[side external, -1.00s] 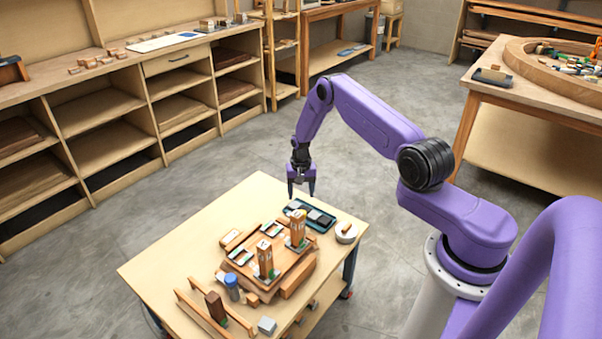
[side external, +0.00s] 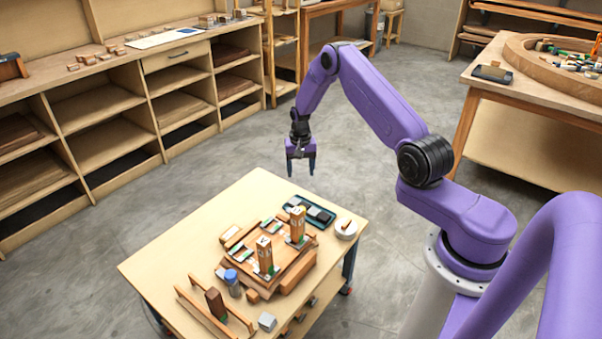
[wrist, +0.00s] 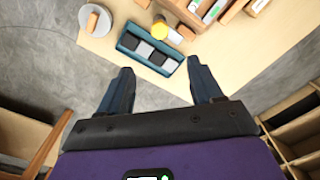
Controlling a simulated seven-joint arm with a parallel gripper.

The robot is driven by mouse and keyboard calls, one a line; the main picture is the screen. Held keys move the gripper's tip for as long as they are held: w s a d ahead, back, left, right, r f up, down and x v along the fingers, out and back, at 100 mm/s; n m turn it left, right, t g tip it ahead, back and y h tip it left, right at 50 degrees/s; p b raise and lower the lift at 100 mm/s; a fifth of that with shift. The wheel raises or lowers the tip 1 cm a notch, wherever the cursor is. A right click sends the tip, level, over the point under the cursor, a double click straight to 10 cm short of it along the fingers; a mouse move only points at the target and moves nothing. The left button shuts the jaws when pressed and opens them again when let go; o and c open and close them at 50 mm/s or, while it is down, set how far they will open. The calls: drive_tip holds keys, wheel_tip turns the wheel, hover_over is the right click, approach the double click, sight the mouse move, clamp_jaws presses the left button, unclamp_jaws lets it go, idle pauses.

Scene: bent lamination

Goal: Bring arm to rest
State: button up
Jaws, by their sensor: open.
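My gripper (side external: 301,165) hangs open and empty, fingers pointing down, above and beyond the far edge of the work table (side external: 165,255). In the wrist view the gripper's two fingers (wrist: 161,88) are spread apart with nothing between them. My purple arm reaches out from the right and bends down at the wrist. The gripper touches nothing. The dark teal tray (side external: 322,216) with grey and dark blocks lies on the table near the gripper; it also shows in the wrist view (wrist: 125,40), ahead of the fingertips.
A wooden fixture (side external: 297,275) with two upright clamp blocks stands mid-table. A white round dish (side external: 346,229) sits at the right corner. A blue-capped bottle (side external: 232,281) and a grey block (side external: 267,321) are near the front. Shelves (side external: 115,130) line the left wall. Floor beyond the table is clear.

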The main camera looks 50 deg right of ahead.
drive_tip(key=a+r+n, duration=0.5)
drive_tip(key=a+r, duration=0.5)
drive_tip(key=a, duration=0.3)
drive_tip(key=s+a+r+n, duration=0.5)
drive_tip(key=s+a+r, duration=0.4)
drive_tip(key=a, duration=0.2)
drive_tip(key=s+a+r+n, duration=0.2)
drive_tip(key=s+n, duration=0.1)
drive_tip(key=s, duration=0.4)
drive_tip(key=s+a+r+n, duration=0.3)
drive_tip(key=s, duration=0.4)
drive_tip(key=s+d+r+n, duration=0.1)
drive_tip(key=s+d+n, duration=0.1)
drive_tip(key=s, duration=0.5)
drive_tip(key=s+d+n, duration=0.1)
drive_tip(key=s+n, duration=0.2)
drive_tip(key=s, duration=0.4)
drive_tip(key=shift+s+d+r+n, duration=0.3)
drive_tip(key=shift+d+r+n, duration=0.1)
